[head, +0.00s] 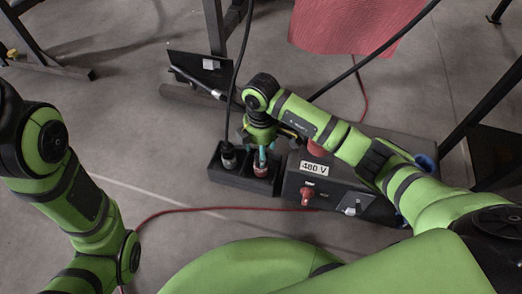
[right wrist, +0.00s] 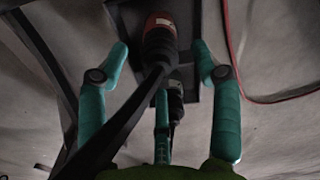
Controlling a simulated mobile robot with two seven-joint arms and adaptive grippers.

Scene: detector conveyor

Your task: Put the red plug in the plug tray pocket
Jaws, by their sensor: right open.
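The plug tray (head: 243,184) is a black block with two pockets on the floor, left of the 480 V box. The red plug (head: 260,168) stands in its right pocket. In the right wrist view, the red plug (right wrist: 160,24) shows its red ring, and a black cable leads from it to the lower left. My right gripper (head: 262,151) is just above the red plug. Its teal fingers (right wrist: 160,50) are spread apart around the plug, not closed on it. How deep the plug sits is hard to tell. My left gripper is out of view.
A dark plug (head: 228,155) with a cable stands in the left pocket. The 480 V box (head: 325,188) with a red switch (head: 307,195) is right of the tray. A red cable (head: 190,210) lies on the floor in front.

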